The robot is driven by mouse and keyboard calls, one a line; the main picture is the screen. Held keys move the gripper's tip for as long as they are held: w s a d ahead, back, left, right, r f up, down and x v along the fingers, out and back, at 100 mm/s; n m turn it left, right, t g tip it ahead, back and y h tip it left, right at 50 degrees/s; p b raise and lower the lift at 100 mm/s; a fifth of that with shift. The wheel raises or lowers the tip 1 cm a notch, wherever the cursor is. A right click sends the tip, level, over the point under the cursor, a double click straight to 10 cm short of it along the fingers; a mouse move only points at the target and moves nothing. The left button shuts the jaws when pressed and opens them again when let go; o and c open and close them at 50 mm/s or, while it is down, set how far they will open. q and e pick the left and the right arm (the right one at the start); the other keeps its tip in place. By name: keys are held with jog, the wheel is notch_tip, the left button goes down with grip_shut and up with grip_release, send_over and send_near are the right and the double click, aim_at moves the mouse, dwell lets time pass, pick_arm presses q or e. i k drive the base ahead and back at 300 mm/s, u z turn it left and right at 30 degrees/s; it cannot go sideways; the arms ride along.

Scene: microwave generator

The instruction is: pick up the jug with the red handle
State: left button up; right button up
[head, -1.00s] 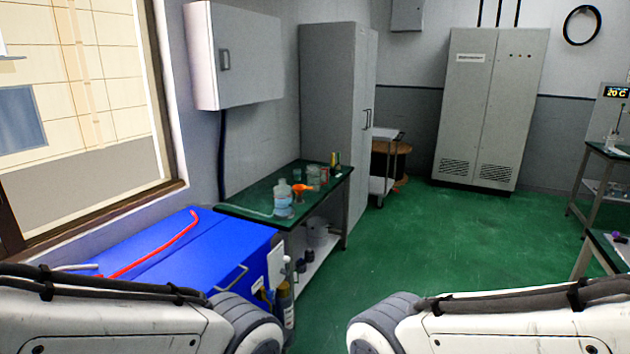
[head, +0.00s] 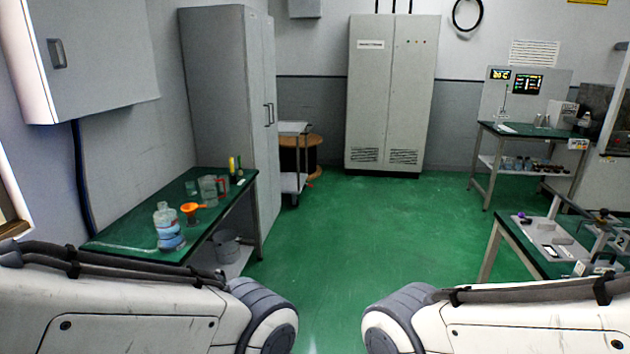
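On the green-topped table (head: 122,226) at the left stands a clear jug (head: 208,188). A small reddish part shows at its right side, but it is too small to tell for sure that it is a handle. In front of it are an orange funnel (head: 191,209) and a clear bottle (head: 168,230) with a blue label. A small clear glass (head: 190,187) stands to the jug's left. Only my two arms' upper links show at the bottom corners. Both grippers are out of view, and nothing held shows.
A grey tall cabinet (head: 222,90) stands behind the left table, with a grey bucket (head: 228,246) below. A trolley (head: 294,150) is past it. Green-topped tables (head: 497,258) with equipment line the right. The green floor (head: 370,230) between is clear.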

aim_at(207, 185)
jog(key=z, duration=0.35)
jog(key=i, duration=1.95)
jog(key=u, duration=0.35)
jog(key=i, duration=1.15)
jog(key=u, duration=1.45)
jog(key=i, duration=0.9)
jog(key=u, duration=0.7)
